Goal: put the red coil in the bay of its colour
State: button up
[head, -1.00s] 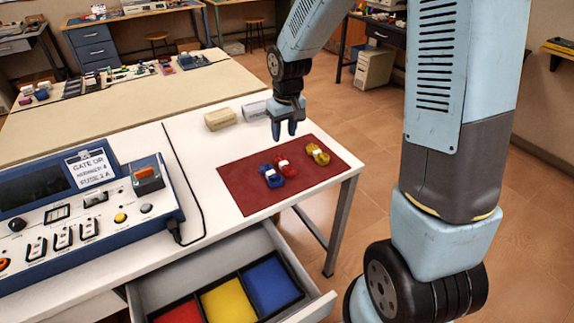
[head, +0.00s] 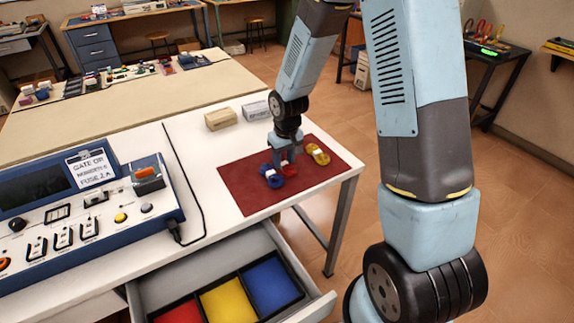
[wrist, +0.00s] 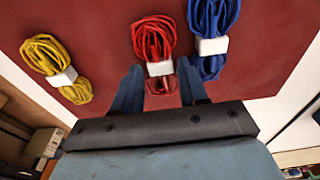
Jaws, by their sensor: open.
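The red coil (head: 289,170) lies on a dark red mat (head: 237,190) between the blue coil (head: 271,176) and the yellow coil (head: 318,154). In the wrist view the red coil (wrist: 153,40) has a white band, and the band sits between the fingertips of my gripper (wrist: 160,78). My gripper (head: 287,158) is open, low over the red coil, and partly hides it in the head view. The open drawer holds a red bay (head: 180,313), a yellow bay (head: 229,302) and a blue bay (head: 271,285).
A blue-framed control panel (head: 85,215) stands on the table left of the mat, with a black cable beside it. A beige block (head: 221,118) and a grey block (head: 256,110) lie behind the mat. The drawer's front wall (head: 318,309) sticks out below the table edge.

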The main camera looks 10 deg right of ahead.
jog(key=shift+f, duration=0.45)
jog(key=shift+c, duration=0.2)
grip_shut()
